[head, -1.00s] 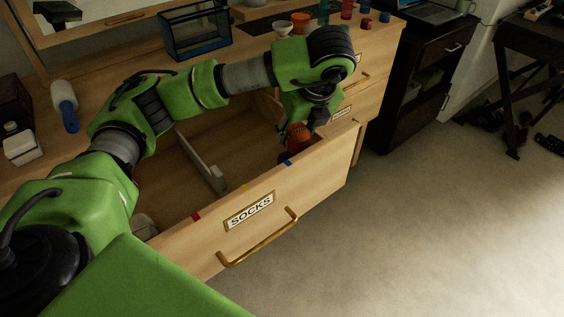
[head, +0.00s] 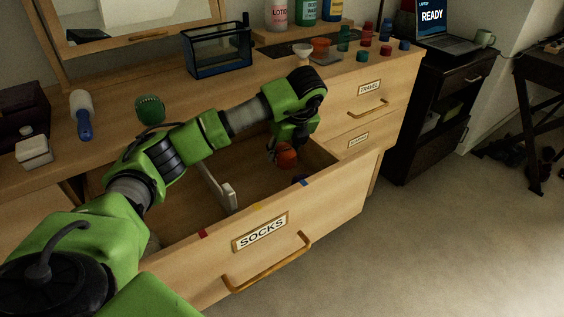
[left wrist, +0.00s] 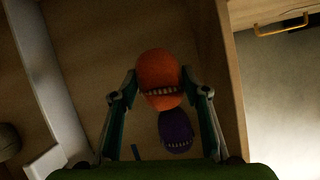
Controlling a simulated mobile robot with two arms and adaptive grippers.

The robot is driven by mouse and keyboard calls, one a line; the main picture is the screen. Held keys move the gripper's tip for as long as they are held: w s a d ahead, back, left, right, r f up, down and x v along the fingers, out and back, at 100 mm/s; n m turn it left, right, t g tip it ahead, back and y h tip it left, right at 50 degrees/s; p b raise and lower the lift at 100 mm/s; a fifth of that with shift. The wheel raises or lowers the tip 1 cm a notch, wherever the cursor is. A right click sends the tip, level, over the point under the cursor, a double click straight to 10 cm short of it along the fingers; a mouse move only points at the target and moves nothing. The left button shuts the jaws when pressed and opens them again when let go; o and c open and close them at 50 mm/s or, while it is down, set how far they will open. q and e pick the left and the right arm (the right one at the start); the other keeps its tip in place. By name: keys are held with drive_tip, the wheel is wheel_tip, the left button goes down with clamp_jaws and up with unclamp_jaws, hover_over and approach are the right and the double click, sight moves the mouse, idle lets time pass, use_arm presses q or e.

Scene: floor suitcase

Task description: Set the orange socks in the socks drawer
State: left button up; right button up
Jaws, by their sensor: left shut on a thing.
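The orange socks (head: 286,156) are a rolled ball, held over or inside the right part of the open socks drawer (head: 330,204). My left gripper (head: 272,154) reaches down into the drawer and is shut on them. In the left wrist view the orange socks (left wrist: 158,78) sit between the two fingers of my left gripper (left wrist: 160,95). A dark purple sock ball (left wrist: 175,130) lies just beside them in the drawer; it shows partly in the head view (head: 299,180). Whether the orange socks touch the drawer floor I cannot tell. My right gripper is not in view.
A pale divider (head: 217,186) splits the drawer. A grey sock ball (left wrist: 8,140) lies beyond it. Red, yellow and blue tabs mark the front edge. Floor at right is clear.

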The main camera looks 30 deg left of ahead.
sight(282, 158)
use_arm(q)
drive_tip(key=shift+w+a+f, duration=0.15)
drive_tip(key=shift+a+f, duration=0.2)
drive_tip(key=shift+f, duration=0.15)
wheel_tip(282, 158, down, 3)
drive_tip(key=shift+a+r+b, duration=0.15)
drive_tip(key=shift+r+b, duration=0.05)
drive_tip(key=shift+b, duration=0.1)
drive_tip(key=shift+f, duration=0.35)
drive_tip(key=o, duration=1.2)
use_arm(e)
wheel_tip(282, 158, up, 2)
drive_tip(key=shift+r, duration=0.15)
use_arm(q)
drive_tip(key=shift+r, duration=0.2)
drive_tip(key=p+v, duration=0.1)
drive_tip(key=v, duration=1)
drive_tip(key=shift+d+r, duration=0.25)
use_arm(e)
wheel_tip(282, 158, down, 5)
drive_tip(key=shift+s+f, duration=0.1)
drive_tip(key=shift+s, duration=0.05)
